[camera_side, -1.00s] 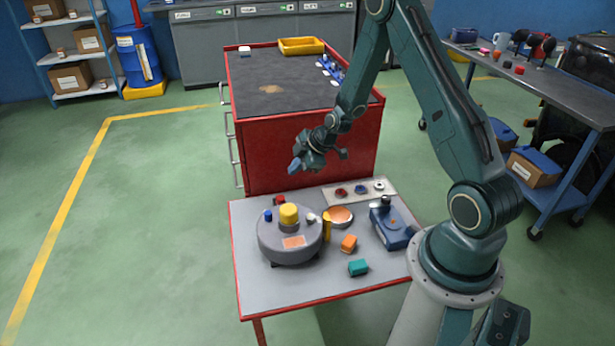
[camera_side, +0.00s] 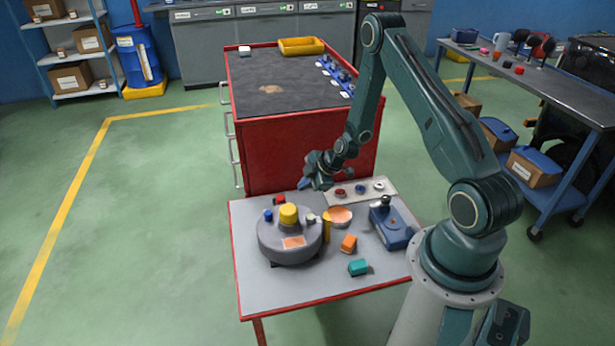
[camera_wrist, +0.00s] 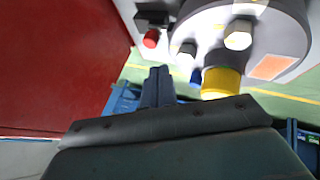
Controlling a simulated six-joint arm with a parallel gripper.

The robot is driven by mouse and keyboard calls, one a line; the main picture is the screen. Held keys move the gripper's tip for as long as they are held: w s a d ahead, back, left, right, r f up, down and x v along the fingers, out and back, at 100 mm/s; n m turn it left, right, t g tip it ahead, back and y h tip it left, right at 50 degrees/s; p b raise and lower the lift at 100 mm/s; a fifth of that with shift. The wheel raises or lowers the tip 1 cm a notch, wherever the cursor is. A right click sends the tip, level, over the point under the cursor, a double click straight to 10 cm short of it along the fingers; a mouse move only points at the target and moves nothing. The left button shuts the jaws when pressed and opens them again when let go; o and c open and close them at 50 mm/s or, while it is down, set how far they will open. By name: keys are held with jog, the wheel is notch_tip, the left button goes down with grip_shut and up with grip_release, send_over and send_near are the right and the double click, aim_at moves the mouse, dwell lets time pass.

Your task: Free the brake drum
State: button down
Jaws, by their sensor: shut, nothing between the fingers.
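The grey brake drum (camera_side: 290,245) sits on the small grey table with a yellow cap (camera_side: 288,213) on top. A blue knob (camera_side: 268,215) and a pale knob (camera_side: 311,218) stand on its upper face, with an orange patch at its front. In the wrist view the drum (camera_wrist: 285,25) fills the upper right, with the yellow cap (camera_wrist: 221,82) and a white hex piece (camera_wrist: 238,34). My gripper (camera_side: 303,184) is shut and empty, above the table's back edge, behind the drum and apart from it. Its fingers show in the wrist view (camera_wrist: 157,75).
A red piece (camera_side: 280,199) stands behind the drum. A yellow upright (camera_side: 327,228), a copper bowl (camera_side: 340,215), an orange block (camera_side: 349,243), a teal block (camera_side: 358,267) and a blue device (camera_side: 391,228) stand right. A red cabinet (camera_side: 300,150) rises behind the table.

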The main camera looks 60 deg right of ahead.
aim_at(281, 196)
jog(key=shift+x, duration=5)
jog(key=shift+w+d, duration=1.05)
jog(key=shift+r, duration=0.1)
jog(key=v, duration=1)
